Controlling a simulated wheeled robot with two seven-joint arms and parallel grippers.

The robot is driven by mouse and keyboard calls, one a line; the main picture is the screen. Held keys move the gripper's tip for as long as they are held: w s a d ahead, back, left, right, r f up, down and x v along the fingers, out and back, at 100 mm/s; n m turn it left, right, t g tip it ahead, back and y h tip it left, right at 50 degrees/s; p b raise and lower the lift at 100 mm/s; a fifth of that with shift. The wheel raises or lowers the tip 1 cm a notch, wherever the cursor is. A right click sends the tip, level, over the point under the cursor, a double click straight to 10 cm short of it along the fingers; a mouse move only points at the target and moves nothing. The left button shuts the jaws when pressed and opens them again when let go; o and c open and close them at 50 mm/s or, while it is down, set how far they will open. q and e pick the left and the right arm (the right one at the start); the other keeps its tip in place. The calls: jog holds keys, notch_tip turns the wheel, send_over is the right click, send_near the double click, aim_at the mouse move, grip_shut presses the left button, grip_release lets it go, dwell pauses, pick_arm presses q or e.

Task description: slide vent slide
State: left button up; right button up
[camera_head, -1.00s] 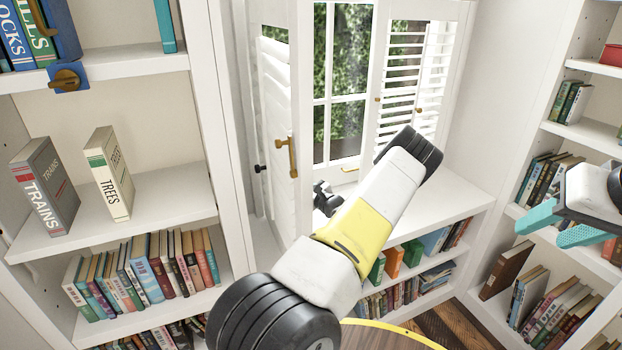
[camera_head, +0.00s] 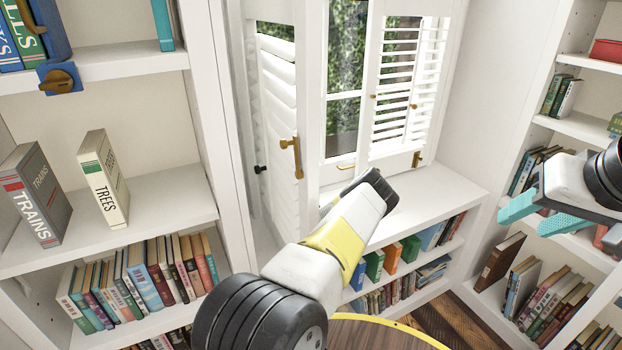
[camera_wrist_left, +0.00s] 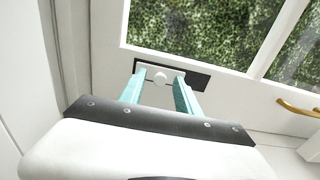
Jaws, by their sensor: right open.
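I cannot tell whether the fingertips touch the plate. My right gripper (camera_head: 525,216) is open and empty, in front of the right bookshelf.
A half-open white shutter (camera_head: 283,120) stands left of the window, with a brass handle (camera_head: 291,157). A louvred shutter (camera_head: 404,85) covers the window's right part. Bookshelves stand on both sides. The white sill (camera_head: 440,200) is bare at right.

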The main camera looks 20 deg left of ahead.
pick_arm(q)
jog(key=shift+c, duration=0.2)
grip_shut()
jog(key=shift+w, duration=0.1)
dwell(1.2)
